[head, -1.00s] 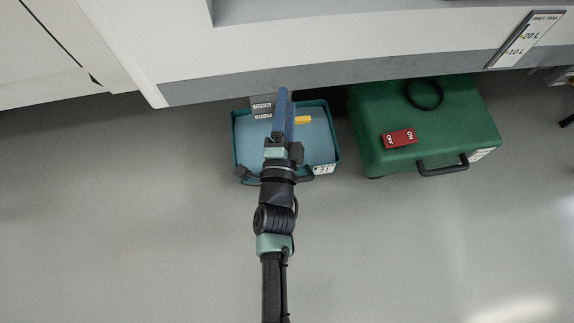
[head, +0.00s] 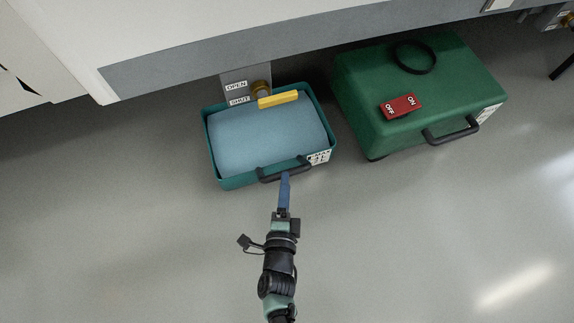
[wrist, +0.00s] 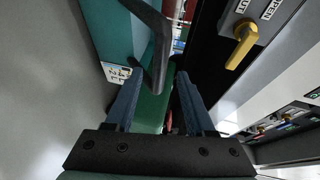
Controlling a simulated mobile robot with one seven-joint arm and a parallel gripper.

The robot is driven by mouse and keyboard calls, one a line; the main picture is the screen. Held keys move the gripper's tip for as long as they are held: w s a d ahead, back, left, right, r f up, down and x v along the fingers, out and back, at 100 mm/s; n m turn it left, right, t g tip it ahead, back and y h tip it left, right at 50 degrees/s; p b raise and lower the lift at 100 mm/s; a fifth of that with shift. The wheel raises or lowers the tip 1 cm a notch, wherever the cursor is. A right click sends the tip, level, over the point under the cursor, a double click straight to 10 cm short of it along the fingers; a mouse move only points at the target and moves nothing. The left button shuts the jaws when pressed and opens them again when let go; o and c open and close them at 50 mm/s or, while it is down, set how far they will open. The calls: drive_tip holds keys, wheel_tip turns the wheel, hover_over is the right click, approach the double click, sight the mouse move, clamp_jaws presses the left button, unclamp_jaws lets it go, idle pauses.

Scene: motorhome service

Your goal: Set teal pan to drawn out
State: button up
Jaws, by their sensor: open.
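The teal pan (head: 213,160) sits on the floor below the vehicle's side, under a drain valve, with a pale blue surface inside. Its black handle (head: 270,177) is on the front wall, beside a small label. My gripper (head: 285,176) is at the handle from the front, its blue fingers pointing toward the pan. In the wrist view the two blue fingers (wrist: 160,78) are apart, and the dark handle (wrist: 154,25) reaches down close to the gap between their tips. I cannot tell whether either finger touches it.
A yellow valve lever (head: 278,99) is above the pan's back edge, by OPEN and SHUT labels (head: 237,92). A green case (head: 455,85) with a red ON/OFF switch (head: 400,106) stands close to the pan's right. The floor in front is clear.

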drive_tip(key=w+f+b, duration=0.1)
drive_tip(key=w+b, duration=0.2)
drive_tip(key=w, duration=0.4)
drive_tip(key=shift+w+d+f, duration=0.15)
drive_tip(key=shift+d+f, duration=0.05)
drive_tip(key=shift+d, duration=0.15)
clamp_jaws()
idle(1.0)
